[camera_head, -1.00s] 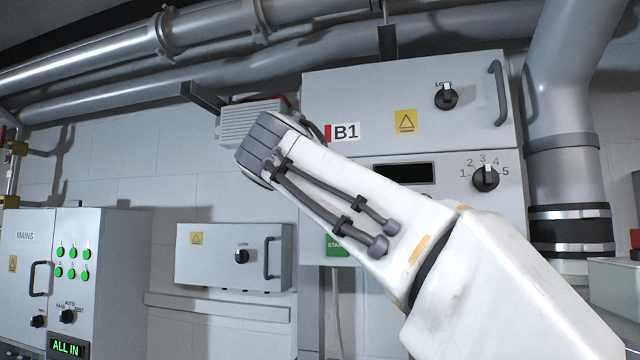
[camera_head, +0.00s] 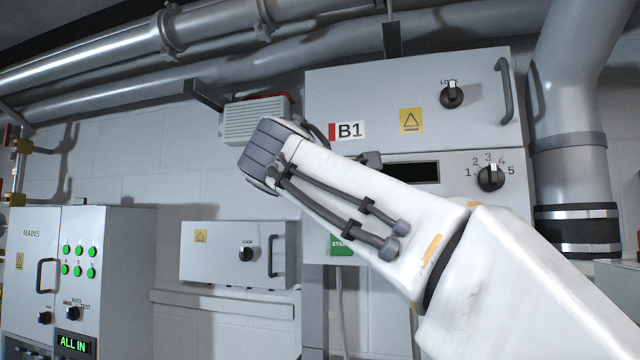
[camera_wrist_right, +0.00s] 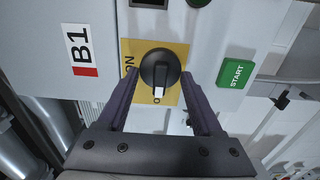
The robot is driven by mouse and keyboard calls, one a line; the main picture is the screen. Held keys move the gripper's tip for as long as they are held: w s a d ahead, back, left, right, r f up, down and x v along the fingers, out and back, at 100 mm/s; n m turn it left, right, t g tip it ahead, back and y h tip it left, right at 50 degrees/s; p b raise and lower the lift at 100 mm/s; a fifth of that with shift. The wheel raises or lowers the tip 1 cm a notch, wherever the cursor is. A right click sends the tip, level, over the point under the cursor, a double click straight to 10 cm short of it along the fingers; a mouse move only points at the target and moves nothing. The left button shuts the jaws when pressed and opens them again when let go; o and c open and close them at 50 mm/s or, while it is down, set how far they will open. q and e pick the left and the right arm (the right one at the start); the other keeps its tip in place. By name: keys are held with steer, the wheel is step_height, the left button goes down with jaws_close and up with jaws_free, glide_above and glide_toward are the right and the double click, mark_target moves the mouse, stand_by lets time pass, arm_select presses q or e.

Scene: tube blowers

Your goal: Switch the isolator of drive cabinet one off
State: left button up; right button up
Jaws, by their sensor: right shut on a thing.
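Drive cabinet one, labelled B1 (camera_head: 348,130), is the grey cabinet in the middle of the head view; its label also shows in the right wrist view (camera_wrist_right: 80,50). Its isolator, a black rotary knob (camera_wrist_right: 160,68) on a yellow plate (camera_wrist_right: 135,50), sits between the fingers of my right gripper (camera_wrist_right: 158,90) in the right wrist view. The gripper is shut on the knob. The knob's white mark points to the picture's bottom, at lettering partly hidden there; ON is at the plate's left. My right arm hides the knob in the head view. My left gripper is not in view.
A green START button (camera_wrist_right: 236,73) is close to the right finger. A LOCK knob (camera_head: 452,95) and a numbered selector (camera_head: 490,177) are on the cabinet's right side. A small grey box (camera_head: 215,250) and the MAINS cabinet (camera_head: 120,290) stand to the left.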

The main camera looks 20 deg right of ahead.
steer(key=shift+f, duration=0.1)
stand_by(0.3)
steer(key=o, duration=1.4)
steer(key=shift+c, duration=0.2)
steer(key=shift+a, duration=0.1)
steer(key=b+v, duration=0.4)
steer(key=v, duration=0.6)
steer(key=shift+s+a, duration=0.1)
steer(key=shift+s, duration=0.1)
